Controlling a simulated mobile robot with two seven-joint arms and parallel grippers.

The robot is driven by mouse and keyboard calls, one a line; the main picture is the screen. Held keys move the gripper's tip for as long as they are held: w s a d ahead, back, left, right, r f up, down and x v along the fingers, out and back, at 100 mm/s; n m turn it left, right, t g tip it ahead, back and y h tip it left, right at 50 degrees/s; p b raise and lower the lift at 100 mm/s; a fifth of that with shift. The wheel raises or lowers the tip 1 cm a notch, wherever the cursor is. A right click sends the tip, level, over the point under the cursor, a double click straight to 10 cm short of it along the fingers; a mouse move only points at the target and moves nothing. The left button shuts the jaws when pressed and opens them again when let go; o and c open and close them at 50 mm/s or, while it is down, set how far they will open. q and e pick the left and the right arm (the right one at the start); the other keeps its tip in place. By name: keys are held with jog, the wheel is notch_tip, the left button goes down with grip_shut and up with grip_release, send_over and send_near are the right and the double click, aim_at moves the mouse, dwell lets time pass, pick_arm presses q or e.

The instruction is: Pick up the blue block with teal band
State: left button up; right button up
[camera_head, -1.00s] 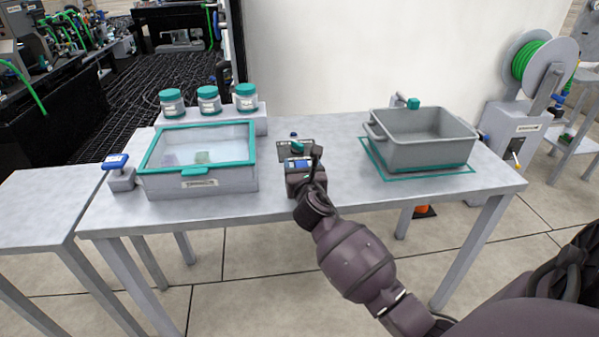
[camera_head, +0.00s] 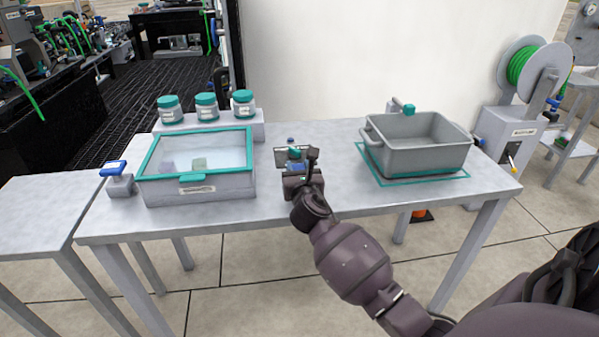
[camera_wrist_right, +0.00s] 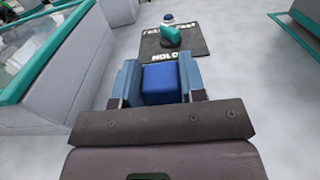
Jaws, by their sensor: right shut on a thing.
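The blue block (camera_wrist_right: 161,83) sits between the two light-blue fingers of my right gripper (camera_wrist_right: 160,78) in the right wrist view. The fingers are shut on its sides. I cannot make out its teal band. In the head view my right gripper (camera_head: 298,167) is over the middle of the table, just in front of a dark plate, and mostly hides the block. I cannot tell whether the block touches the table. My left gripper is not in view.
A grey tote (camera_head: 425,158) stands right on a teal outline.

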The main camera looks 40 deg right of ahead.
aim_at(299, 168)
pick_arm(q)
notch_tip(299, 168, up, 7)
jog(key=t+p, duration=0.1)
jog(key=p, duration=0.6)
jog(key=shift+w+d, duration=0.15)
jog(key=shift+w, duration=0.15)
pick_arm(e)
notch_tip(299, 168, up, 19)
